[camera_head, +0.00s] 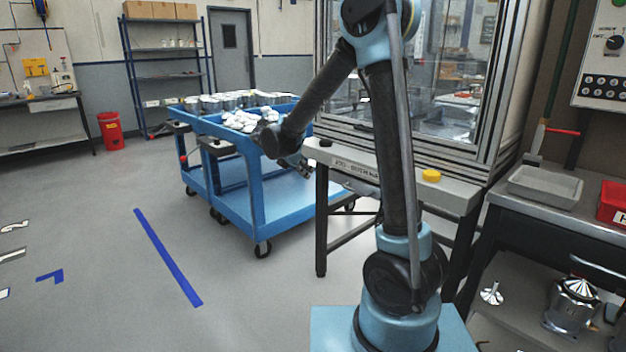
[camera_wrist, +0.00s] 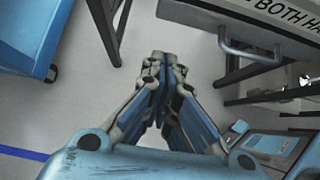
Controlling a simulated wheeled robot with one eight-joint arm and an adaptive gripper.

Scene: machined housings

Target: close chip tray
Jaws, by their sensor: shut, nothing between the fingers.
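In the wrist view my gripper (camera_wrist: 164,60) is shut and empty, its fingertips together above the grey floor. It points toward the underside of the machine's front bar. A grey bar handle (camera_wrist: 252,50) shows to its right, just below the lettered bar, on what looks like the chip tray front. The fingertips are apart from the handle, to its left. In the head view my gripper (camera_head: 306,170) hangs left of the machine stand, partly hidden by my arm. A grey piece (camera_head: 352,186) shows below the bar there, but how far the tray stands out cannot be told.
The lettered front bar (camera_head: 345,161) with a yellow button (camera_head: 431,175) runs along the machine. A blue cart (camera_head: 278,213) loaded with metal parts stands behind and left of my gripper. A workbench (camera_head: 560,212) is at the right. The floor at left is open.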

